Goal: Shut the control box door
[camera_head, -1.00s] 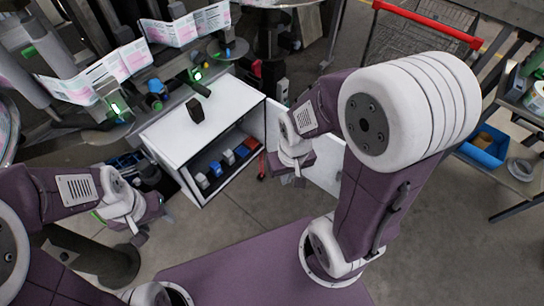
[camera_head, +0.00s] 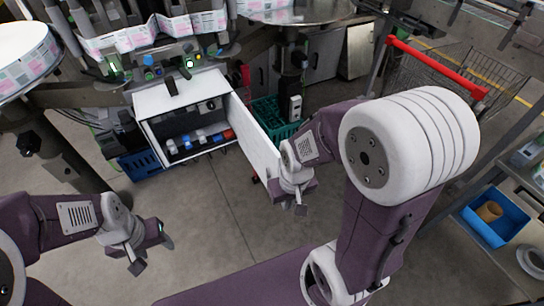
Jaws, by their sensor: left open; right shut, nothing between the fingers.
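The control box (camera_head: 150,101) is a white cabinet below the labelling machine. Its front is open and shows a row of small blue, white and red parts inside. Its white door (camera_head: 253,142) is hinged at the box's right side and stands wide open towards me. My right gripper (camera_head: 301,209) is shut and empty, just right of the door's near edge; my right arm may cover part of that edge, and I cannot tell whether they touch. My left gripper (camera_head: 148,256) is open and empty over the floor, to the front left of the box.
A green crate (camera_head: 272,113) stands behind the door. A blue bin (camera_head: 140,164) sits left of the box. A shopping trolley with a red handle (camera_head: 437,67) and a shelf with a blue tray (camera_head: 495,217) are at the right. The floor before the box is clear.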

